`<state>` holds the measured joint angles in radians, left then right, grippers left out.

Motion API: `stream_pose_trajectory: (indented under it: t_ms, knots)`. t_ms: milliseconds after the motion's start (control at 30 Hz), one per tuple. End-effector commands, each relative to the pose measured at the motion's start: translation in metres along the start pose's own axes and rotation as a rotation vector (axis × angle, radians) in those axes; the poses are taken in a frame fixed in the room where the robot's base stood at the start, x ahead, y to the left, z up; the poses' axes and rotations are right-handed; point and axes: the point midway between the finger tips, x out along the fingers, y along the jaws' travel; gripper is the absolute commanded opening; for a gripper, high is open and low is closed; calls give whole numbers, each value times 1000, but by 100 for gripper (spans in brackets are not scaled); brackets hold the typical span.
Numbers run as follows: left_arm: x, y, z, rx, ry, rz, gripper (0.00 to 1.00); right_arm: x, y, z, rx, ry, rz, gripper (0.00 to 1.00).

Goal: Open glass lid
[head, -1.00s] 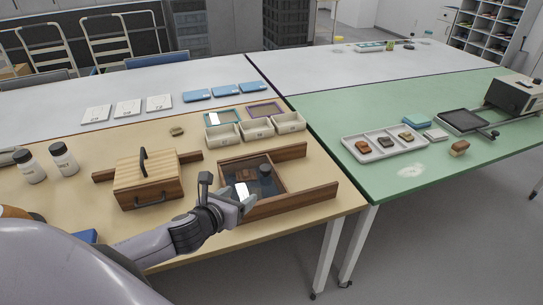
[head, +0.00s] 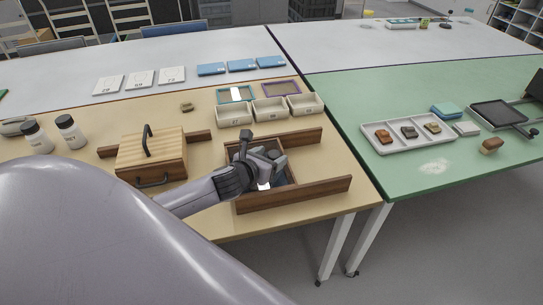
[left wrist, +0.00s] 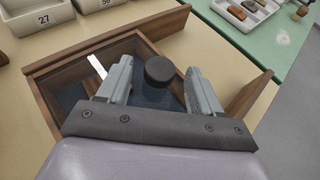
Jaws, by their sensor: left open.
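A wooden box (left wrist: 45,97) with a glass lid (left wrist: 150,97) lies in the middle of the tan table. A black round knob (left wrist: 159,71) stands on the glass. My left gripper (head: 264,154) is over the box, its jaws open. In the left wrist view, the two fingers of this gripper (left wrist: 159,66) are on either side of the knob, with a gap at each side. In the head view the gripper hides the knob and much of the glass. My right gripper is not in view.
Wooden rails (head: 295,196) flank the glass-lidded box. A wooden box with a black handle (head: 150,155) stands at its left. Numbered bins (head: 270,110) stand behind. A tray of sherds (head: 407,137) lies on the green table.

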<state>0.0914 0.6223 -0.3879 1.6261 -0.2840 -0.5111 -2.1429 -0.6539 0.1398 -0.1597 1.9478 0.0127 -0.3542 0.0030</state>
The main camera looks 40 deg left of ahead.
Motion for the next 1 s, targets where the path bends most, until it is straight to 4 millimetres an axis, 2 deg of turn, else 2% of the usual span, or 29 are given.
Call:
stream_pose_trajectory:
  t_ms: [200,467,667,700,867,1000]
  knots:
    - [10,-1,0,-1,0,-1,65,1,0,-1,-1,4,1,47]
    - [11,-1,0,-1,0,-2,65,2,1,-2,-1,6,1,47]
    - [11,-1,0,-1,0,-2,3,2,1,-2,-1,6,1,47]
    - [11,-1,0,-1,0,-2,0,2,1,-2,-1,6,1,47]
    - [14,-2,1,-3,0,-2,0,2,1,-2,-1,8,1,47]
    - [30,-8,2,-9,1,-4,0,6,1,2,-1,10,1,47]
